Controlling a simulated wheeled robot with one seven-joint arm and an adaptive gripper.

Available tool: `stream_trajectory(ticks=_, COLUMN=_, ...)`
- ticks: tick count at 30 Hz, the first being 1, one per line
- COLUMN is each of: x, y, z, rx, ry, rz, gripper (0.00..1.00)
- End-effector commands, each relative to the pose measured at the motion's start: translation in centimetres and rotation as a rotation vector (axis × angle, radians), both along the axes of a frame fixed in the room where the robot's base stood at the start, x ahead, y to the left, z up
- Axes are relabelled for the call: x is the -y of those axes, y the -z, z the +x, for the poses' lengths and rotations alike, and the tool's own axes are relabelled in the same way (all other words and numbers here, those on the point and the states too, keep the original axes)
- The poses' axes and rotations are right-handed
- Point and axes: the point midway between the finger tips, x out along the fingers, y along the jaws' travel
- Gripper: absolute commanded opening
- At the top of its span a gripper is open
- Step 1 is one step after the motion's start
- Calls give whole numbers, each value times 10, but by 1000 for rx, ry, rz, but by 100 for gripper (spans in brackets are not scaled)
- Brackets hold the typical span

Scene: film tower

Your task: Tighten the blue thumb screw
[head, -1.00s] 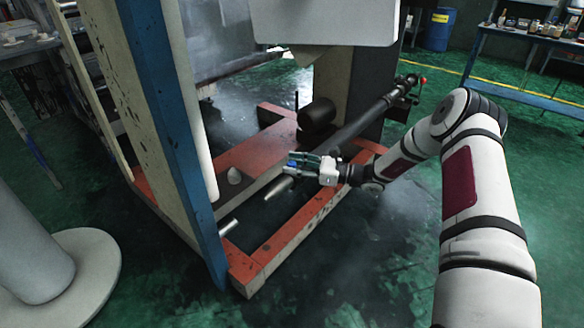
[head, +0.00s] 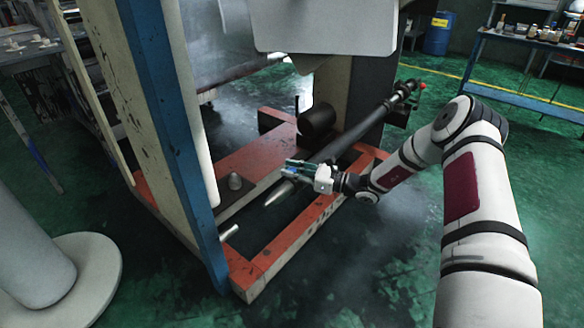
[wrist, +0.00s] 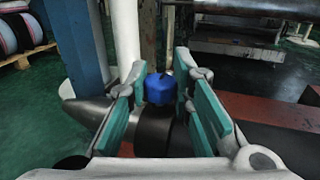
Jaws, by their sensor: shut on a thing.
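The blue thumb screw (wrist: 160,89) stands on a black collar (wrist: 152,132) around the dark shaft in the wrist view. My gripper (wrist: 162,78) has its green-padded fingers on either side of the screw and is shut on it. In the head view my gripper (head: 292,167) is at the near end of the long shaft (head: 355,125), just behind its pale pointed tip (head: 279,193). Only a little blue shows between the fingers there. The screw's lower part and thread are hidden.
The shaft lies over a red floor frame (head: 297,238). A blue post (head: 172,150) rises left of my gripper, and a pale panel (head: 325,25) hangs above. Green floor is open at the front.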

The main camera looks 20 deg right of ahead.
Motion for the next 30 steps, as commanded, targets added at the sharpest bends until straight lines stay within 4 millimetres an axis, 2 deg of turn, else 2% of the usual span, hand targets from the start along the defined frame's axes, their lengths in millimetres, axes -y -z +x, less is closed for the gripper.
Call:
stream_trajectory(ticks=9, x=0, y=-2, z=-1, rx=-2, ry=170, rz=0, gripper=0)
stream_trajectory(ticks=22, x=1, y=1, z=0, rx=-1, ry=196, rz=-5, gripper=0)
stream_trajectory(ticks=23, x=1, y=1, z=0, rx=-1, ry=196, rz=-5, gripper=25)
stream_trajectory(ticks=25, x=1, y=1, z=0, rx=-1, ry=196, rz=-5, gripper=41)
stream_trajectory(ticks=30, x=1, y=0, z=0, rx=-1, ry=195, rz=-5, gripper=41)
